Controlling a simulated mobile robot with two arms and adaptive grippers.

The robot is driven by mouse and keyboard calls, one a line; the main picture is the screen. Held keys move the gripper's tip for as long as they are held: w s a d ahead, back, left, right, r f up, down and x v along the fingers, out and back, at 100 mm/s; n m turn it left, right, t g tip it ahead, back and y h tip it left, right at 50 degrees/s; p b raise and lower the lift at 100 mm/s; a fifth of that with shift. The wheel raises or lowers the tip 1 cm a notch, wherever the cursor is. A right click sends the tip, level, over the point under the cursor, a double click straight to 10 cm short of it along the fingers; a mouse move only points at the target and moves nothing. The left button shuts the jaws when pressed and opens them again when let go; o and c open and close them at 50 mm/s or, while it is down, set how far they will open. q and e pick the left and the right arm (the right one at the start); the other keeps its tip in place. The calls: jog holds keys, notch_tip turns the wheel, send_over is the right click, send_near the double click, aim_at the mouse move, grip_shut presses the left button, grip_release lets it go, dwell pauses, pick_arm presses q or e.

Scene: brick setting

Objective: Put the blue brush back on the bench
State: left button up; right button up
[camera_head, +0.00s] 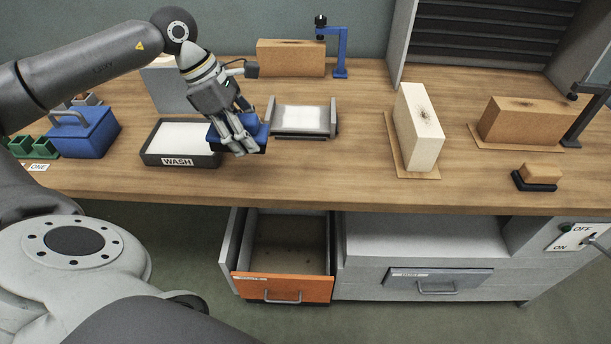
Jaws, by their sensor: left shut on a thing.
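My left gripper (236,146) is over the wooden bench (340,184), just right of the tray marked WASH. It is shut on the blue brush (256,131), which has a blue top and a dark underside. The fingers hide part of the brush. I cannot tell whether the brush touches the bench or hangs slightly above it. My right gripper is not in view.
The WASH tray (148,158) is close on the left and a grey holder (334,121) close behind right. A cream brick (418,130) and a tan-topped brush (540,174) stand farther right. An orange-fronted drawer (284,288) is open below.

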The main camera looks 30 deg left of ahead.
pick_arm(q)
jog(key=shift+w, duration=0.1)
jog(key=shift+w+d, duration=0.15)
jog(key=w+d+f+p, duration=0.1)
jog(key=w+d+f, duration=0.1)
jog(key=w, duration=0.1)
jog(key=w+d+f+p, duration=0.2)
jog(key=w+d+f, duration=0.1)
jog(key=w+d+f+p, duration=0.1)
jog(key=w+d+f, duration=0.1)
jog(key=w+f, duration=0.1)
jog(key=shift+w+d+f+p, duration=0.1)
jog(key=shift+w+d+p, duration=0.15)
jog(key=shift+w+p, duration=0.1)
jog(key=shift+w+d+f, duration=0.25)
jog(key=shift+w+f, duration=0.1)
jog(key=shift+f, duration=0.25)
jog(key=f+p, duration=0.2)
jog(key=shift+w+d+f, duration=0.15)
jog(key=shift+w+f, duration=0.05)
jog(key=shift+f, duration=0.4)
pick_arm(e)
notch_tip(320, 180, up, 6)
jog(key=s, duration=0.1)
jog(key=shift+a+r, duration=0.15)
pick_arm(q)
jog(key=shift+f, duration=0.1)
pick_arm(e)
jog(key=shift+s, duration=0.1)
